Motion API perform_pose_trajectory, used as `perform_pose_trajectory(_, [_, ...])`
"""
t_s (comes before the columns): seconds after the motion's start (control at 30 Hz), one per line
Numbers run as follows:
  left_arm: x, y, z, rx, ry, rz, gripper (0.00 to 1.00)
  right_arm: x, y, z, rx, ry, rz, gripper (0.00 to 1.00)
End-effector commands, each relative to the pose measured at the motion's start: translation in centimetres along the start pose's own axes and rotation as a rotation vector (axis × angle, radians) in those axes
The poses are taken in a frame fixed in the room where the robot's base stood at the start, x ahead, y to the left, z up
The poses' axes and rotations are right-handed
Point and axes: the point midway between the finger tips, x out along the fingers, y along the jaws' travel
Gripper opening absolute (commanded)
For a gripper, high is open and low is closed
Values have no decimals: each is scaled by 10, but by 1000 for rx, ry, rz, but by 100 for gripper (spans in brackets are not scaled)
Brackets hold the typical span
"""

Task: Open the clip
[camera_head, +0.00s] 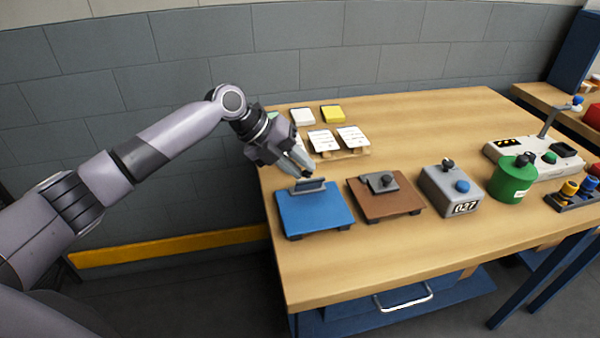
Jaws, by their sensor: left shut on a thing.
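A blue board (315,212) lies at the near left of the wooden table, with a dark grey clip (308,186) at its back edge. The clip's plate stands tilted up from the board. My left gripper (303,166) comes in from the upper left and is shut on the clip at its upper edge. The fingertips partly hide the top of the clip. A brown board (395,204) with its own grey clip (379,182) lies to the right, and that clip sits flat. My right gripper is not in view.
Right of the boards stand a grey box (436,189) with a blue button, a green canister (508,184) and a white device (535,165). White cards (325,140) lie on a wooden rack behind.

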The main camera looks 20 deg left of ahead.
Motion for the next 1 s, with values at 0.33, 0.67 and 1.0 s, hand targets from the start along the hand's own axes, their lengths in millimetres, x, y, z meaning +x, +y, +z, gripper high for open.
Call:
perform_pose_trajectory(0.33, [8, 10, 14, -175, 190, -78, 0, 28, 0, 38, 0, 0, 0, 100])
perform_pose_trajectory(0.67, [11, 16, 21, -280, 305, -118, 0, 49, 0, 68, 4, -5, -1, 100])
perform_pose_trajectory(1.0, [11, 19, 25, -345, 373, -142, 0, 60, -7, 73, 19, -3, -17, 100])
